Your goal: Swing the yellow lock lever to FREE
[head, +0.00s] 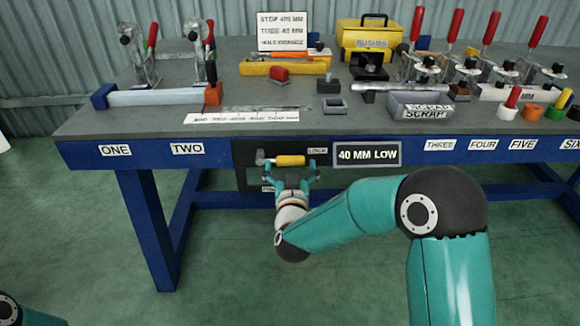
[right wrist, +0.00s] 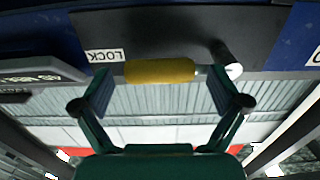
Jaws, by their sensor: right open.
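The yellow lock lever (head: 290,160) lies level on a dark plate (head: 243,157) on the front of the blue bench frame. Its pivot end is at the left in the head view. A LOCK label (head: 318,150) is beside its yellow end, and a lower label is partly hidden by my gripper. My right gripper (head: 291,176) is open just below the lever. In the right wrist view the yellow grip (right wrist: 162,70) lies ahead of and between the open fingers (right wrist: 162,93), with no clear contact. Only part of my left arm shows at the lower left corner; its gripper is out of view.
The bench top (head: 150,118) overhangs the lever and carries clamps, a scrap tray (head: 420,105) and a yellow box (head: 369,37). A 40 MM LOW sign (head: 367,154) is right of the lever. A bench leg (head: 148,230) stands left; the floor in front is clear.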

